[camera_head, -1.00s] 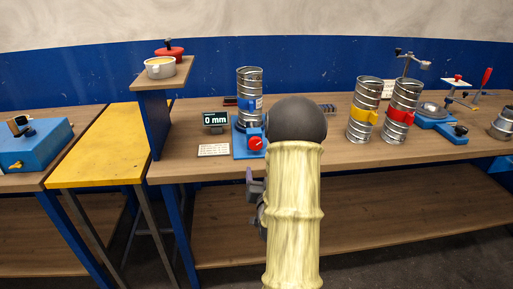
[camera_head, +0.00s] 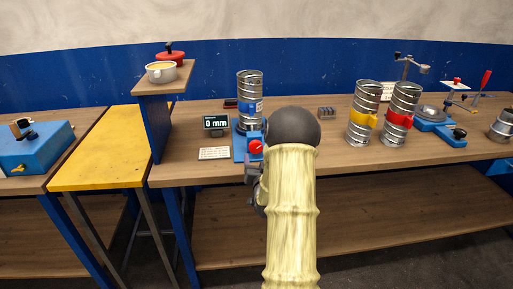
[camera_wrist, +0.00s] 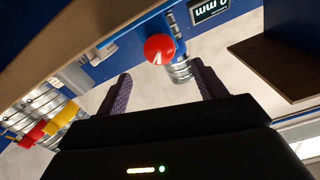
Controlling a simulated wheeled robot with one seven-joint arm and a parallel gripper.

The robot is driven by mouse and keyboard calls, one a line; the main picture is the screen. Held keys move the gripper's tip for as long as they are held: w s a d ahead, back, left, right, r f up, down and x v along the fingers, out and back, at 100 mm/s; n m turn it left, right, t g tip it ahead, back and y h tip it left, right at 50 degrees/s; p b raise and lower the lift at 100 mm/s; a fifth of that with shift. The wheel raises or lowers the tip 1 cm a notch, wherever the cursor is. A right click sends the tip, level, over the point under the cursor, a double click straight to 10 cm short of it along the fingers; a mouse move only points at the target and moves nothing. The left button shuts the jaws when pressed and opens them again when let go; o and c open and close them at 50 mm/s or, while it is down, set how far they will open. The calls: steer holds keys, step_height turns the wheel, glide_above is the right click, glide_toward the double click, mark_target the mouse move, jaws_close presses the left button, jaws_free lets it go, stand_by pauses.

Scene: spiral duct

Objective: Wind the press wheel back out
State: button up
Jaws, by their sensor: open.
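A red round wheel (camera_head: 256,146) sits on the front of a blue press base (camera_head: 239,147) on the bench. A spiral metal duct with a blue band (camera_head: 249,92) stands upright on this base. A small display (camera_head: 215,122) beside it reads 0 mm. In the wrist view the red wheel (camera_wrist: 158,47) shows ahead, between the lines of my two fingers. My gripper (camera_wrist: 161,70) is open and empty, apart from the wheel. In the head view my gripper (camera_head: 252,172) is just below the wheel, partly hidden by my arm.
Two spiral ducts with yellow (camera_head: 363,119) and red (camera_head: 399,120) bands stand to the right. A small card (camera_head: 214,153) lies left of the base. A raised shelf (camera_head: 163,82) with a pot stands at the left. The bench front edge is close below my gripper.

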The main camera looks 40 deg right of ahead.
mark_target(256, 148)
steer(key=p+x, duration=0.1)
steer(key=x, duration=0.7)
steer(key=shift+d, duration=0.1)
steer(key=c, duration=1)
